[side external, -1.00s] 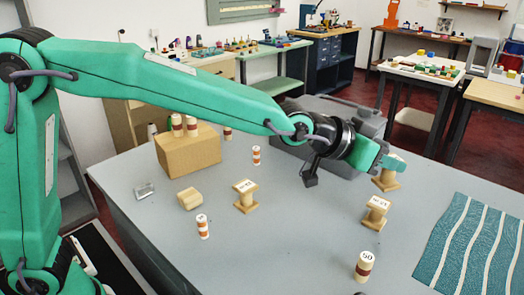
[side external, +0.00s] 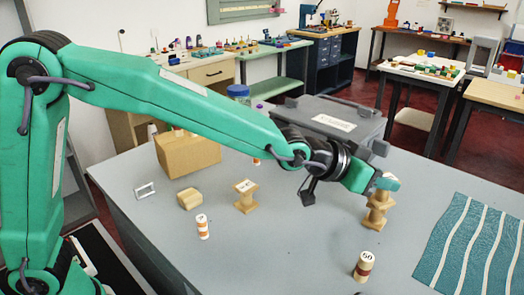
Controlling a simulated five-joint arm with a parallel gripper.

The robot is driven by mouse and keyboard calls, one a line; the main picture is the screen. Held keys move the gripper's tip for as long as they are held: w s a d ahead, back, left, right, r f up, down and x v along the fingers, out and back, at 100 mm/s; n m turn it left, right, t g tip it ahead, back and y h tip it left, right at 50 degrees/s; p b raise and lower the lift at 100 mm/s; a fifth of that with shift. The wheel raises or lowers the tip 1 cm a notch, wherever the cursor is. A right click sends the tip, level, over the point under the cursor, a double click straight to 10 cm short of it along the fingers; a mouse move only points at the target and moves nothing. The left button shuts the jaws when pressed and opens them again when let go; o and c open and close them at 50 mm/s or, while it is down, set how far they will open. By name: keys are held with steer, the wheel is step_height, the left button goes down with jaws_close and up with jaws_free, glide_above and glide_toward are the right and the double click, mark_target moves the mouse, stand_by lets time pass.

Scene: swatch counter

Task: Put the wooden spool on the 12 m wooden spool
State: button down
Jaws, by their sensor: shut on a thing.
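My gripper (side external: 386,183) is shut on a wooden spool (side external: 381,195), partly hidden by the jaws. The held spool is upright, directly above another wooden spool (side external: 376,219) standing on the grey table. The two look in line and very close; I cannot tell if they touch. The lower spool's top label is covered. Another wooden spool (side external: 246,197) with a labelled top stands further left, its print too small to read surely.
A cylinder marked 50 (side external: 363,267) stands in front on the grey table (side external: 290,250). A wooden box (side external: 188,155), grey case (side external: 335,122) and teal striped cloth (side external: 470,245) surround the work.

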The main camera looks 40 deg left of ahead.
steer(key=c, duration=0.9)
jaws_free()
steer(key=shift+f, duration=0.1)
steer(key=shift+s+a+r, duration=0.2)
steer(key=shift+s+r, duration=0.05)
steer(key=shift+r, duration=0.1)
steer(key=shift+v, duration=5.65)
